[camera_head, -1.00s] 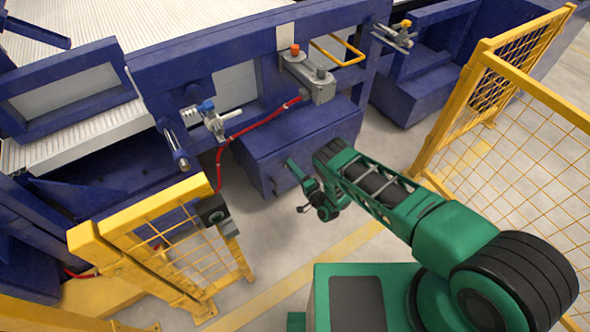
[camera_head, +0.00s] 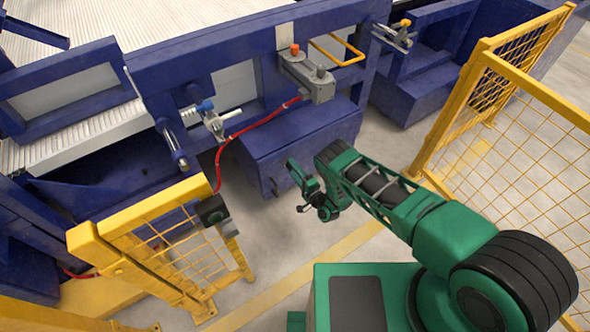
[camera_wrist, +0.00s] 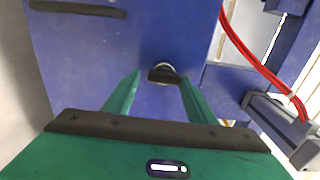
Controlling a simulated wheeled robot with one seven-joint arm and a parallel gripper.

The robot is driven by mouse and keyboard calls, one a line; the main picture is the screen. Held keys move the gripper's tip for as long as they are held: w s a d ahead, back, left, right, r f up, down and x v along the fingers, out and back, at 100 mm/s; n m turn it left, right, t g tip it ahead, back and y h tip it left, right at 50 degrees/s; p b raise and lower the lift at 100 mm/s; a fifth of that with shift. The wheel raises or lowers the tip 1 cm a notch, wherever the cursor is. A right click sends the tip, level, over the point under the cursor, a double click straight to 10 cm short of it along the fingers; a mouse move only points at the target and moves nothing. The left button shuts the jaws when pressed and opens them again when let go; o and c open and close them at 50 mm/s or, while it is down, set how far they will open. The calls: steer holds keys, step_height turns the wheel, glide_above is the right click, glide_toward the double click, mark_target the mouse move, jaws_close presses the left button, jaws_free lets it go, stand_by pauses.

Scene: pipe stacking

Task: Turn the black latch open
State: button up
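The black latch (camera_wrist: 165,75) is a small dark bar on a light round mount, set on a blue panel (camera_wrist: 105,60). In the wrist view it lies across the gap near my fingertips. My gripper (camera_wrist: 160,79) is open, with one green finger on each side of the latch. No contact with the latch can be made out. In the head view my gripper (camera_head: 297,187) is in front of the blue cabinet (camera_head: 325,140); the latch cannot be made out there.
A black bar handle (camera_wrist: 78,8) is on the same panel at the upper left. A red cable (camera_wrist: 255,60) and a grey box (camera_wrist: 285,125) are to the right. Yellow mesh fences (camera_head: 170,245) stand left and right (camera_head: 520,140) of my arm.

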steer(key=shift+o, duration=0.3)
steer(key=shift+r, duration=0.1)
steer(key=v, duration=1)
steer(key=shift+s+d, duration=0.2)
steer(key=shift+s, duration=0.1)
